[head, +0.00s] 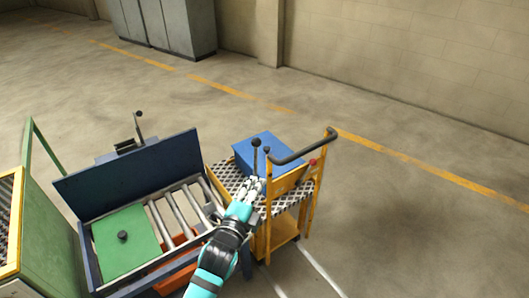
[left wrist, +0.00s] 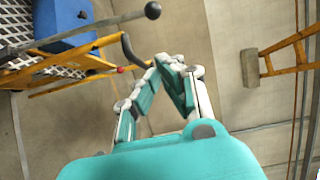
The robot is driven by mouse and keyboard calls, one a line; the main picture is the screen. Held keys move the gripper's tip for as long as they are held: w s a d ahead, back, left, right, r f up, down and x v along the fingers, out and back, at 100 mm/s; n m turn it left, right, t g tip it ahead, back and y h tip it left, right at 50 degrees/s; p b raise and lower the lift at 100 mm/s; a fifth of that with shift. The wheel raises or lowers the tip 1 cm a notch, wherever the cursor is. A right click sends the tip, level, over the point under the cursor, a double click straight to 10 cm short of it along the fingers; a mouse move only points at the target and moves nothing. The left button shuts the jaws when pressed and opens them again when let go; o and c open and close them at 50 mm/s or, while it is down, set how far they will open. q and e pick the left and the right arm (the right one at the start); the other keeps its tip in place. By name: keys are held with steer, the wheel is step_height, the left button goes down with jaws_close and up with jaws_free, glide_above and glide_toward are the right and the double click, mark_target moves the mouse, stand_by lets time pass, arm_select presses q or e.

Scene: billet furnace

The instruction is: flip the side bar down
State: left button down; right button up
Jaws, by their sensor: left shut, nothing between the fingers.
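My left gripper (head: 255,183) is shut and empty, with its fingertips together in the left wrist view (left wrist: 170,62). In the head view it is over the near left part of the yellow cart (head: 312,190). An upright dark lever with a black ball knob (head: 256,143) stands just beyond the fingertips. A knobbed lever also shows in the left wrist view (left wrist: 153,10), apart from the fingers. Which part is the side bar is not clear. A long dark blue panel (head: 125,175) stands raised along the roller table's back. My right gripper is not in view.
The cart carries a blue box (head: 268,148) and has a dark curved handle (head: 305,149). The roller table (head: 178,215) holds a green plate (head: 125,250) with a black knob. Another knobbed lever (head: 138,128) stands behind the panel. Floor right of the cart is clear.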

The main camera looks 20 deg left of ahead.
arm_select(q)
steer(key=w+a+p, duration=0.2)
steer(key=w+p, duration=0.1)
steer(key=w, duration=1)
steer(key=shift+a+f, duration=0.2)
steer(key=shift+a, duration=0.05)
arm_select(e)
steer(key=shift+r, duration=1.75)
